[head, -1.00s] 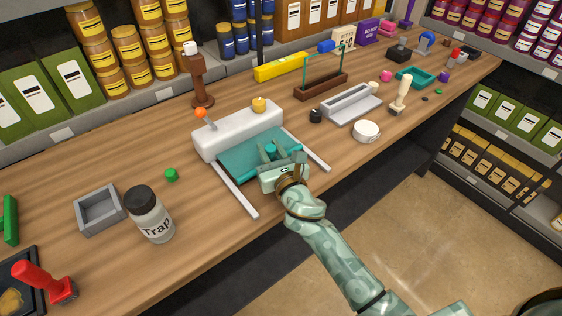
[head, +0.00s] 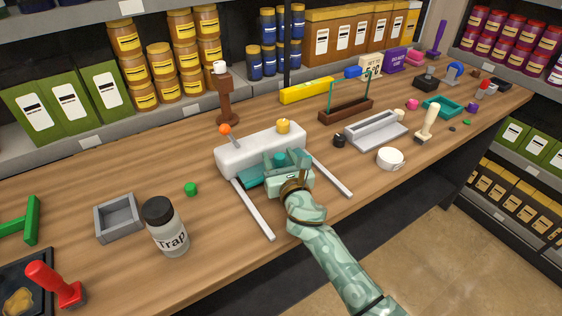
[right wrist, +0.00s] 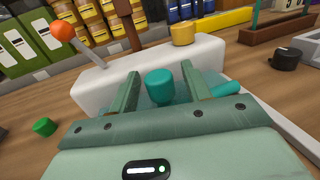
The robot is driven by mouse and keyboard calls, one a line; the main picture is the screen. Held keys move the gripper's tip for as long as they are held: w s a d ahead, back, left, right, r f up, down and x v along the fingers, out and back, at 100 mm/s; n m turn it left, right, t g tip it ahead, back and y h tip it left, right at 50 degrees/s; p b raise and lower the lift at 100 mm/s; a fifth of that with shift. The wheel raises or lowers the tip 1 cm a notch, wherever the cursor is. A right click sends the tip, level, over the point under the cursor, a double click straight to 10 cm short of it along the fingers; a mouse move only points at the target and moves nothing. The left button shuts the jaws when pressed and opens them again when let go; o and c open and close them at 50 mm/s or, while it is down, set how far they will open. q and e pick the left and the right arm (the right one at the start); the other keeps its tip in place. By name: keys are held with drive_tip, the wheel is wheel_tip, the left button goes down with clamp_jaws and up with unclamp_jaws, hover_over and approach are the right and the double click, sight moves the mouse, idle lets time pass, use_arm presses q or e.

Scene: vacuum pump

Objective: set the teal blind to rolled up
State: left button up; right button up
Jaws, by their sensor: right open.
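The teal blind (head: 248,183) shows as a short strip in front of its white housing (head: 237,155), between two pale rails (head: 254,209). Its upright teal knob (head: 279,160) stands close to the housing; it also shows in the right wrist view (right wrist: 159,88). My right gripper (head: 280,157) is open, with one finger on each side of the knob. In the right wrist view a gap shows beside the knob. The gripper hides part of the blind. My left gripper is not in view.
An orange-tipped lever (head: 226,130) and a yellow knob (head: 283,126) sit on the housing. A Trap jar (head: 168,228), a grey tray (head: 118,217) and a green cap (head: 191,189) are on the left. A black knob (head: 339,140) and white round lid (head: 390,158) are on the right.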

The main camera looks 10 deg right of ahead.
sight(281, 162)
drive_tip(key=s, duration=0.2)
drive_tip(key=s+p, duration=0.1)
drive_tip(key=s, duration=0.2)
drive_tip(key=shift+s+d+r+p, duration=0.1)
drive_tip(key=shift+s+d+p, duration=0.2)
drive_tip(key=shift+s, duration=0.1)
drive_tip(key=s, duration=1)
drive_tip(key=shift+s+d, duration=0.2)
drive_tip(key=shift+d, duration=0.2)
drive_tip(key=shift+c, duration=0.3)
